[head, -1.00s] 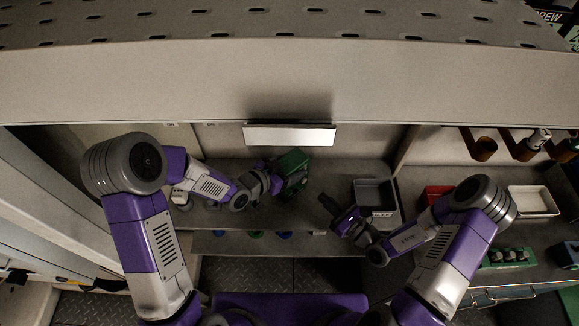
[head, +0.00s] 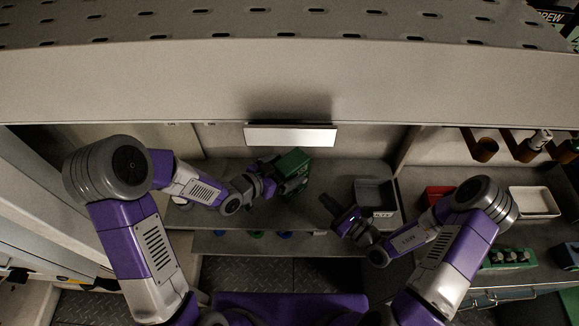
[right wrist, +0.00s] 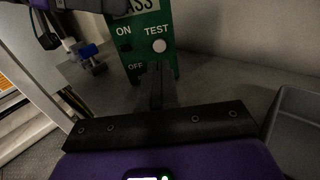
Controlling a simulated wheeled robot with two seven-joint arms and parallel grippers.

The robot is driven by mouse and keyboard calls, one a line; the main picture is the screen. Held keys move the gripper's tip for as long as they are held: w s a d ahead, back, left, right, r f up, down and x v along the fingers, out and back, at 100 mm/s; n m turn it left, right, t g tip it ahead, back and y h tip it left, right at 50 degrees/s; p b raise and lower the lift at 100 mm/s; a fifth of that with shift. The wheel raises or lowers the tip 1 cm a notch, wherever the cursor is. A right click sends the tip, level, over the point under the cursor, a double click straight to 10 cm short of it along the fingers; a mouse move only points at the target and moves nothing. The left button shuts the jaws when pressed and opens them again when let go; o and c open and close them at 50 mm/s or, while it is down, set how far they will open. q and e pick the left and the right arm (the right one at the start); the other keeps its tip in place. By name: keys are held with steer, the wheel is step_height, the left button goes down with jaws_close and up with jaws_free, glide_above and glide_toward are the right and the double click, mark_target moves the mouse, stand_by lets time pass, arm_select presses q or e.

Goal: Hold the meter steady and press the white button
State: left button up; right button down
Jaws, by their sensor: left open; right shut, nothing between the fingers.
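The meter is a green box (head: 293,168) on the shelf under the overhang. In the right wrist view its green face (right wrist: 145,32) shows ON, OFF and TEST labels. The white button (right wrist: 159,46) sits under TEST. My left gripper (head: 274,180) is open at the meter's left side; whether it touches the meter is unclear. My right gripper (head: 328,203) is shut and empty, right of the meter and apart from it. In the right wrist view its closed fingers (right wrist: 156,84) point at the meter face, just below the white button.
A grey bin (head: 375,196) stands right of my right gripper. A red container (head: 436,194) and a white tray (head: 533,201) lie farther right. A pale panel (head: 290,135) hangs above the meter. Blue and green round parts (head: 255,234) line the shelf's front edge.

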arm_select(q)
steer(key=v, duration=0.9)
steer(key=shift+s+a, duration=0.1)
steer(key=shift+a, duration=0.05)
